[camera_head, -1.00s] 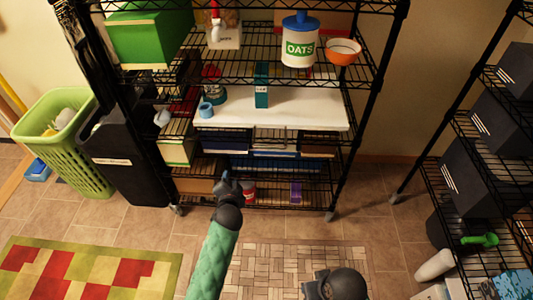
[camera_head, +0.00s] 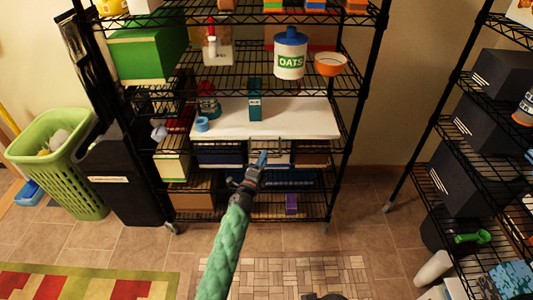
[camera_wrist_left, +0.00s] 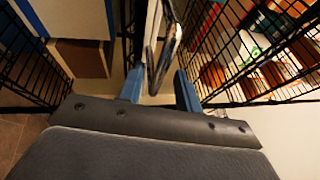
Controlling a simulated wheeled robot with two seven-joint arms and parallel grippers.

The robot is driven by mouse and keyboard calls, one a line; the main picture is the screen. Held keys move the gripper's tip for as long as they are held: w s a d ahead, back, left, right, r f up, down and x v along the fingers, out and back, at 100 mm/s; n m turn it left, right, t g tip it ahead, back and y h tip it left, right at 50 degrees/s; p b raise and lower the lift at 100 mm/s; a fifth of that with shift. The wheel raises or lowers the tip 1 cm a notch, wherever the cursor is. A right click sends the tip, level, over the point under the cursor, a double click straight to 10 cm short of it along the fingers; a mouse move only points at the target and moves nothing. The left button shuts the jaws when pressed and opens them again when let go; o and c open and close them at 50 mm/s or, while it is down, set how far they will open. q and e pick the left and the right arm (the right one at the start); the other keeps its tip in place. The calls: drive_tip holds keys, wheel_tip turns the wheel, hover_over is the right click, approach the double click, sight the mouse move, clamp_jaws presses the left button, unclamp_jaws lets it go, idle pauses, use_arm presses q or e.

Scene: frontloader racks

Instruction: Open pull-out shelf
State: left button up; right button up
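The white pull-out shelf (camera_head: 290,122) lies in the middle tier of the black wire rack, with a teal box (camera_head: 254,98) and a small blue cup (camera_head: 202,124) on it. My left gripper (camera_head: 262,160) is just below and in front of the shelf's front edge. In the left wrist view the blue fingers (camera_wrist_left: 160,88) are apart. A dark looped handle (camera_wrist_left: 166,52) shows beyond and between the fingertips; I cannot tell whether they touch it. Only a dark bit of my right arm shows at the bottom edge of the head view; its fingers are out of sight.
The OATS canister (camera_head: 290,55) and an orange bowl (camera_head: 330,64) stand on the tier above. Boxes fill the tiers below the white shelf. A second rack (camera_head: 452,120) stands at the right, a green basket (camera_head: 62,160) at the left.

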use_arm(q)
drive_tip(key=shift+x, duration=2.05)
clamp_jaws()
